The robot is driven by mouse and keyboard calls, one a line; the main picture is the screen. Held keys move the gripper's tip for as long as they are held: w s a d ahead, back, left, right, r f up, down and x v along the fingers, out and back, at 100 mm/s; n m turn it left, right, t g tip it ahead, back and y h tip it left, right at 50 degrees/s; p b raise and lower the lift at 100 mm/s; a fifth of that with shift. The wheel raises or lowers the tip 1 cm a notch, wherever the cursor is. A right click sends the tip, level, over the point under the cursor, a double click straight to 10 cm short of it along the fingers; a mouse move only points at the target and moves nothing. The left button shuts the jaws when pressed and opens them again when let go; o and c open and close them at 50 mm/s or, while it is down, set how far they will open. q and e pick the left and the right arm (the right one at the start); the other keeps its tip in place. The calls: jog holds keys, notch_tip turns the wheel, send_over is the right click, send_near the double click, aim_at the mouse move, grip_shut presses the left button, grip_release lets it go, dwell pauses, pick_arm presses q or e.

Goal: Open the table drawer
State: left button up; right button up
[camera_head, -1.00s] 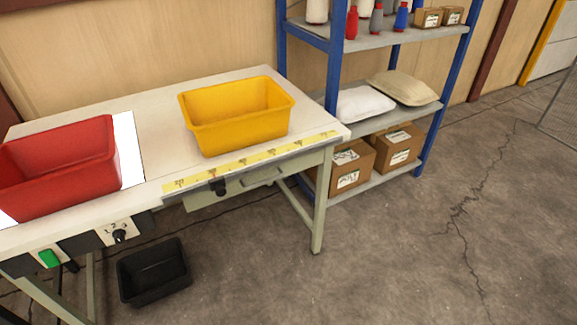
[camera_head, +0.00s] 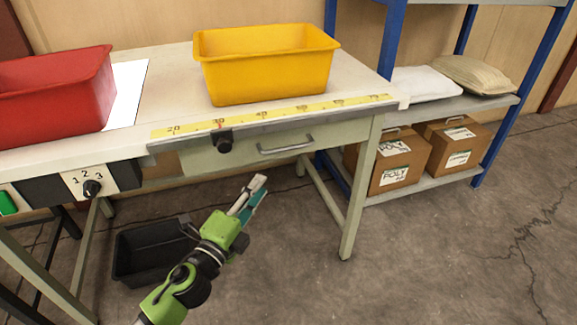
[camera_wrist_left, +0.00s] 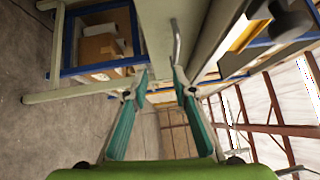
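The drawer (camera_head: 230,157) is a pale grey-green front under the right half of the table (camera_head: 165,75); it looks shut. Its metal bar handle (camera_head: 290,149) shows at the drawer's right part. In the left wrist view the handle (camera_wrist_left: 176,42) lies just beyond the fingertips, near the finger on the right. My left gripper (camera_head: 260,188) is below and in front of the drawer, pointing up toward the handle, apart from it. Its green fingers are spread and empty, as the left wrist view (camera_wrist_left: 163,80) shows. My right gripper is not in view.
A black knob (camera_head: 223,142) sticks out at the table edge above the drawer. Yellow (camera_head: 265,75) and red (camera_head: 60,95) bins stand on top. A black bin (camera_head: 140,255) is on the floor. A blue-framed shelf (camera_head: 393,50) stands at the right.

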aim_at(289, 148)
pick_arm(q)
jog(key=shift+m+h, duration=0.6)
jog(key=shift+s+d+r+b+x, duration=0.2)
jog(key=shift+r+x, duration=0.2)
jog(key=shift+x, duration=1.9)
jog(key=shift+s+d+r+b+x, duration=0.2)
jog(key=shift+r+x, duration=0.25)
jog(key=shift+x, duration=1.9)
jog(key=shift+s+d+r+b+x, duration=0.1)
jog(key=shift+r+b+x, duration=0.25)
jog(key=shift+x, duration=1.95)
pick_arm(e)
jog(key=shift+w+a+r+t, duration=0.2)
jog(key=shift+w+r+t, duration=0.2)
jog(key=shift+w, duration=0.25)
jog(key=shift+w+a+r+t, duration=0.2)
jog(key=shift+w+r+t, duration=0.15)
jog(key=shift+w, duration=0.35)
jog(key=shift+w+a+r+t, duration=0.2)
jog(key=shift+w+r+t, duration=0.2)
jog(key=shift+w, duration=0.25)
pick_arm(q)
jog(key=shift+w, duration=0.1)
grip_shut()
